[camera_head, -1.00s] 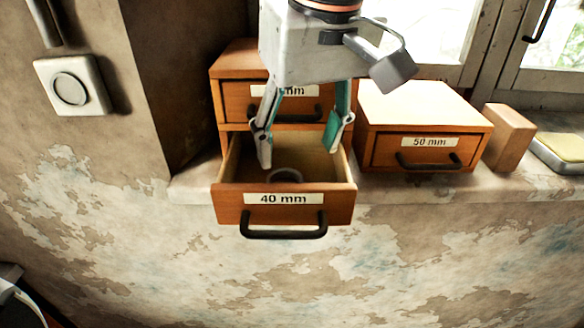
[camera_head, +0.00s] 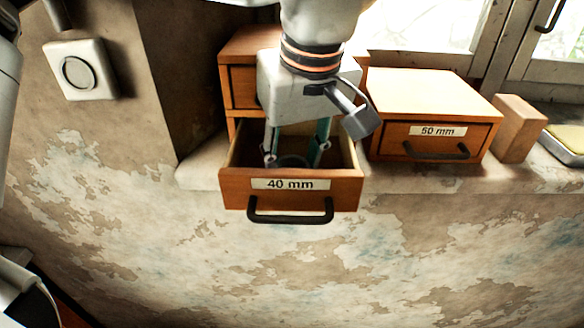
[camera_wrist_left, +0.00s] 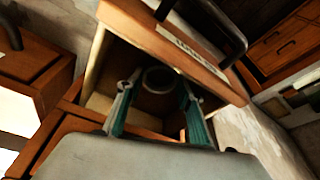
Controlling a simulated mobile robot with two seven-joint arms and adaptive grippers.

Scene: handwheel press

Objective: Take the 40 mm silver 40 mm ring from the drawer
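The drawer labelled 40 mm (camera_head: 345,190) is pulled open, and a ring (camera_head: 292,162) lies inside on its floor. The ring looks dark in the shade and is partly hidden in the head view. In the left wrist view the ring (camera_wrist_left: 158,91) shows between the two fingers. My left gripper (camera_head: 293,158) reaches down into the drawer from above. Its teal-padded fingers are open, one on each side of the ring, with gaps between them and the ring in the left wrist view (camera_wrist_left: 155,88). My right gripper is not in view.
The drawer's side walls and black handle (camera_head: 290,216) stand close around the left gripper. A closed 50 mm drawer box (camera_head: 430,100) sits to the right, with a wooden block (camera_head: 517,128) beside it. Another drawer (camera_head: 242,88) is above the open one.

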